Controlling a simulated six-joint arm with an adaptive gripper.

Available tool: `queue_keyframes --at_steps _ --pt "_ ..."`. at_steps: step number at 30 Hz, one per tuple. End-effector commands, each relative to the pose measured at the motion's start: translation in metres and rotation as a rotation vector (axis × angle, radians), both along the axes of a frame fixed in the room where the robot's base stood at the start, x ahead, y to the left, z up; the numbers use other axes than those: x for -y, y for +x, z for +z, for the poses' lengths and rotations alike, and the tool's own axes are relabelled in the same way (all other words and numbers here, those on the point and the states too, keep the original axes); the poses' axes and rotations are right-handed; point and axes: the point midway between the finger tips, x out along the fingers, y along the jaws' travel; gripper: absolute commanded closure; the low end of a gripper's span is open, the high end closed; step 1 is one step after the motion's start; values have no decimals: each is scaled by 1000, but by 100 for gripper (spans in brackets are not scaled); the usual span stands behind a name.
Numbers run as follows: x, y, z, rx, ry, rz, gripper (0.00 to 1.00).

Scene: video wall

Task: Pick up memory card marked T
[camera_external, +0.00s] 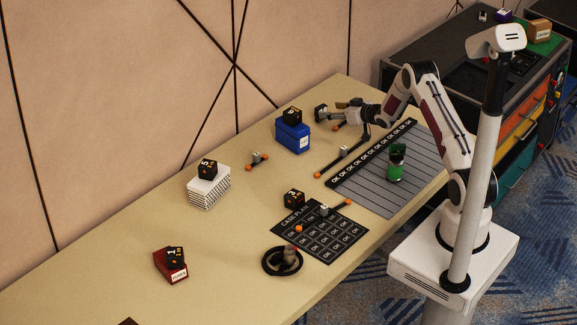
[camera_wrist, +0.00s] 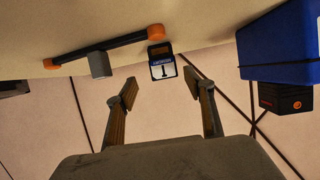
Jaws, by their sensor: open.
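The memory card marked T (camera_wrist: 162,70) shows in the wrist view as a small card with a dark blue top and a white label bearing the letter. It is at the table's surface, right beside the orange end of a black bar (camera_wrist: 108,46). My gripper (camera_wrist: 161,86) is open, its two fingers on either side of the card's line, with the card just beyond the tips and nothing held. In the external view my gripper (camera_external: 322,113) is low over the far part of the table, right of the blue box. I cannot make out the card there.
A blue box (camera_external: 292,138) with a black cube (camera_external: 291,115) on it stands close by. A green object (camera_external: 397,162) stands on the striped grey mat (camera_external: 372,190). White stacked cards (camera_external: 209,188), a black coil (camera_external: 283,262) and a red box (camera_external: 170,266) are farther off.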

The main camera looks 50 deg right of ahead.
Motion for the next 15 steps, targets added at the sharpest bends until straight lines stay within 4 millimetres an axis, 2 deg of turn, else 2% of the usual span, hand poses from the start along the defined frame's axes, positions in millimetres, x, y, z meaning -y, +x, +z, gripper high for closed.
queue_keyframes --at_steps 8,15 --pt "-2 10 -4 -1 0 0 47" --pt "-5 28 -10 0 -1 1 47"
